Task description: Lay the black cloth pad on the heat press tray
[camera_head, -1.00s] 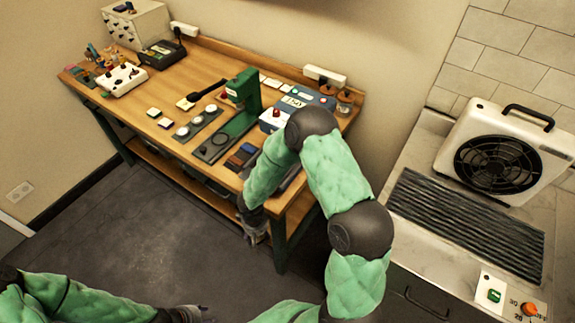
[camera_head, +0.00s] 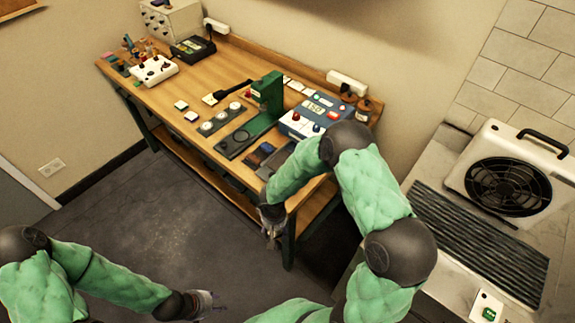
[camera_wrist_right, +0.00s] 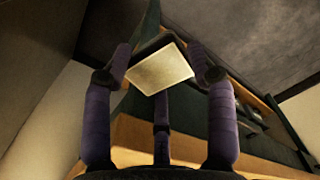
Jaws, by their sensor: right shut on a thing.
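My right gripper (camera_head: 272,232) hangs in front of the bench's front edge, below the tabletop. In the right wrist view, its fingers (camera_wrist_right: 163,82) are shut on a thin square pad (camera_wrist_right: 160,71) with a dark edge and a pale-looking face. The blue and white heat press (camera_head: 315,112) with a lit display stands at the bench's right end. My right arm hides its front and most of the grey tray area. Dark flat pads (camera_head: 262,153) lie left of that arm. My left gripper (camera_head: 208,304) is low, over the floor, apparently empty; its opening is unclear.
A green press (camera_head: 262,105) stands left of the heat press. Round white discs (camera_head: 222,117) and a black-handled tool (camera_head: 228,92) lie on the wooden bench (camera_head: 165,95). A counter with a fan unit (camera_head: 507,180) is on the right. Open floor (camera_head: 150,215) lies before the bench.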

